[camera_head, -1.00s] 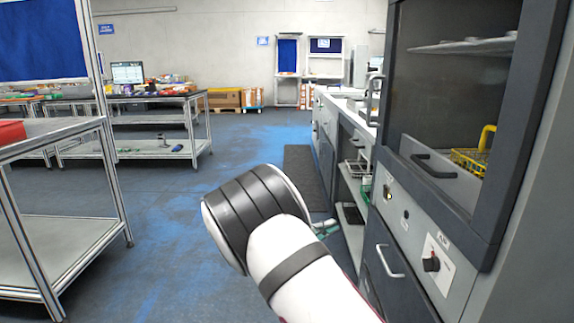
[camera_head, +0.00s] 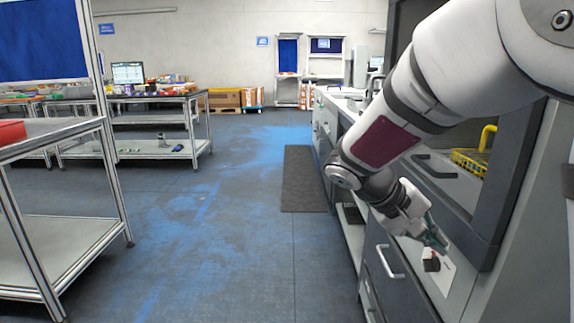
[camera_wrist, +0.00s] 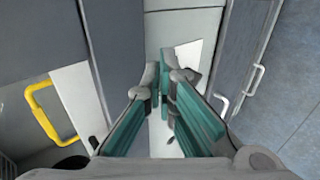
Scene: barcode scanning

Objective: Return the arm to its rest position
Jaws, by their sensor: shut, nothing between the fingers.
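The wrist view shows the teal fingers of my gripper (camera_wrist: 170,90) up close. The gripper is shut and holds nothing. The panel's white label and black knob (camera_head: 431,262) are right beside the fingertips in the head view. I cannot tell whether they touch.
A drawer handle (camera_head: 390,262) sticks out below. Metal shelving (camera_head: 60,235) stands at left. The floor between, with a dark mat (camera_head: 303,180), is clear.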

